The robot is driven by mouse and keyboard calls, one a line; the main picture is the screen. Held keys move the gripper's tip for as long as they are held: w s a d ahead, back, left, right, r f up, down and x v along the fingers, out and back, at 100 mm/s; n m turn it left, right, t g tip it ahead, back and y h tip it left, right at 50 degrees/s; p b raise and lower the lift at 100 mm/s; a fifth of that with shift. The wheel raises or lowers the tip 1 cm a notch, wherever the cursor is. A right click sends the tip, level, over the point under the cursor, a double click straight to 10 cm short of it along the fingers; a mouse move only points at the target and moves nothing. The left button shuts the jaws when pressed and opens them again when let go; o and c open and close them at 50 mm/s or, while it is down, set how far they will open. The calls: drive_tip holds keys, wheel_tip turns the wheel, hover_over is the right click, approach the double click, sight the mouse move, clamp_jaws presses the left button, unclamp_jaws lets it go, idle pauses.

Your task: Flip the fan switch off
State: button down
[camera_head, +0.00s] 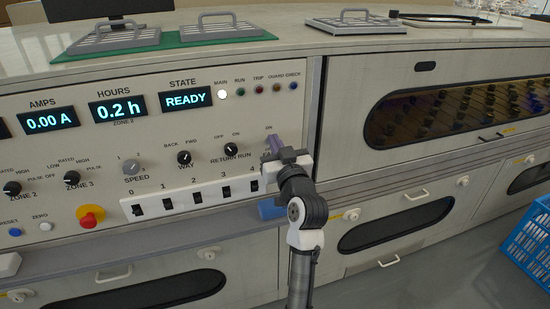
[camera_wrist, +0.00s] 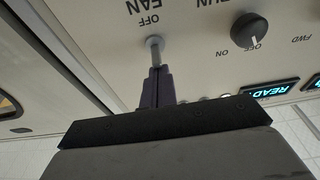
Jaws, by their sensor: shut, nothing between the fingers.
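The fan switch (camera_wrist: 153,46) is a small grey toggle lever on the panel, beside the OFF and FAN lettering in the wrist view, which shows the panel upside down.
The RETURN RUN knob (camera_head: 231,150) is left of my gripper. A white strip of numbered black rocker switches (camera_head: 195,197) runs below, with a red emergency button (camera_head: 90,216) at left. The display (camera_head: 185,100) reads READY. A blue crate (camera_head: 530,245) stands at right.

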wheel_tip(320, 180, down, 2)
drive_tip(key=t+b, duration=0.2)
drive_tip(key=b, duration=0.5)
drive_tip(key=t+y+b, duration=0.1)
drive_tip(key=t+b, duration=0.1)
drive_tip(key=b, duration=0.6)
drive_tip(key=shift+s+t+y, duration=0.15)
drive_tip(key=shift+t+y, duration=0.15)
drive_tip(key=shift+t, duration=0.1)
drive_tip(key=shift+f+b, duration=0.25)
drive_tip(key=shift+b, duration=0.05)
